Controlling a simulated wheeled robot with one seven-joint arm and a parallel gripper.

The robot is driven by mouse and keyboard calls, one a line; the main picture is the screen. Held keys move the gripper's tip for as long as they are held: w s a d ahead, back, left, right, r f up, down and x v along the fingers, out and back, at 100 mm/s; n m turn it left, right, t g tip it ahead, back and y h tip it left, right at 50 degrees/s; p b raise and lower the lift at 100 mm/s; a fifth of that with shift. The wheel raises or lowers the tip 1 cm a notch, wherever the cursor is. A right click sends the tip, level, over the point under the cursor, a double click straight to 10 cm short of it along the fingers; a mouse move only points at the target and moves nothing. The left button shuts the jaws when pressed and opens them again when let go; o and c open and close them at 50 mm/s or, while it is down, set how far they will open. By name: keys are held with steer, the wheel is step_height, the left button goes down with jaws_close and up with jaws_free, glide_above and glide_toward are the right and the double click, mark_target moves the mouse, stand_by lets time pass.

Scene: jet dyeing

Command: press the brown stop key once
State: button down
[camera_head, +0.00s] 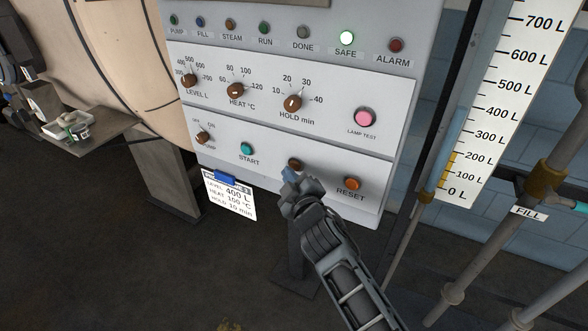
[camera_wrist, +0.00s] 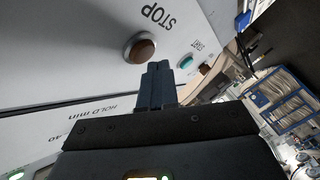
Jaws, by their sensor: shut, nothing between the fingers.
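The brown stop key (camera_head: 295,164) sits on the lower panel between the teal start key (camera_head: 247,149) and the orange reset key (camera_head: 352,184); my gripper covers its label in the head view. In the wrist view the stop key (camera_wrist: 140,48) shows whole, a round brown cap in a metal ring beside the word STOP. My gripper (camera_head: 289,177) is shut and empty, its tips just below the stop key in the head view. In the wrist view the gripper tips (camera_wrist: 158,72) are close beside the key; whether they touch it I cannot tell.
A pink lamp test key (camera_head: 366,117) and several brown knobs sit above. A card (camera_head: 230,195) hangs at the panel's lower left edge. A level scale (camera_head: 500,100) and pipes stand at right.

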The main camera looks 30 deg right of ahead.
steer(key=shift+s+a, duration=0.1)
steer(key=shift+a, duration=0.1)
steer(key=shift+s+a+b, duration=0.75)
steer(key=shift+a+b, duration=0.2)
steer(key=shift+a, duration=0.05)
steer(key=shift+s+a+b, duration=0.7)
steer(key=shift+a+b, duration=0.2)
steer(key=shift+a, duration=0.1)
